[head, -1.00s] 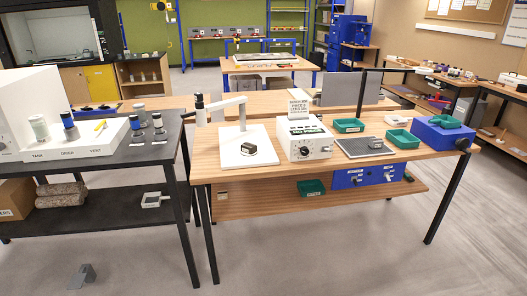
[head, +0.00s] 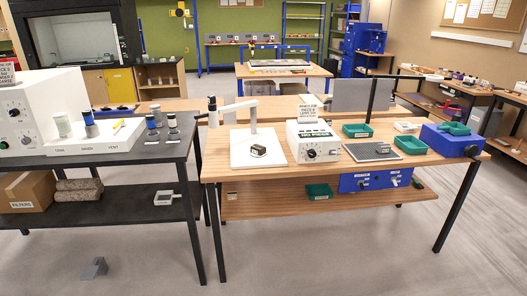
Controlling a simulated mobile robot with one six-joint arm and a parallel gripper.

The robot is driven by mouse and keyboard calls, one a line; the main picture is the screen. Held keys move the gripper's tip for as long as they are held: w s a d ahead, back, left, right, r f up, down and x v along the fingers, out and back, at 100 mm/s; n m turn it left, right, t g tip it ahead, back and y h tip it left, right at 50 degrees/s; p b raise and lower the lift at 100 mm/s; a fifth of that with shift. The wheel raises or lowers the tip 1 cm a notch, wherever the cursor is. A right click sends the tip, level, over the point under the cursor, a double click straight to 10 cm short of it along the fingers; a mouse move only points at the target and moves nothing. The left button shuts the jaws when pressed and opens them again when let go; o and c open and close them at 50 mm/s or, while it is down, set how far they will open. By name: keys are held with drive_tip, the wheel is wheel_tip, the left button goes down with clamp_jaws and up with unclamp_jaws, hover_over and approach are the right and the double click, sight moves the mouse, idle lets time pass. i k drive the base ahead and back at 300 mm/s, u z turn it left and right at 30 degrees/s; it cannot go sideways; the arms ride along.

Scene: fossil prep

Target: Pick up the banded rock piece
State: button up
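A small dark rock piece with a pale band (head: 258,150) rests on the white base plate (head: 242,160) of a stand on the wooden bench. It is the only piece here that looks banded. A small grey piece (head: 382,148) lies on a dark gridded mat (head: 360,154) farther right; its markings are too small to tell. My gripper is not in view.
The stand's white arm (head: 240,104) reaches over the left side of the bench. A white instrument with a dial (head: 312,146), green trays (head: 411,145) and a blue box (head: 450,140) stand to the right. A dark table (head: 150,150) stands left. Floor in front is mostly clear.

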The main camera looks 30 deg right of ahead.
sight(258, 150)
drive_tip(key=u, duration=0.1)
drive_tip(key=i, duration=0.95)
drive_tip(key=z, duration=0.05)
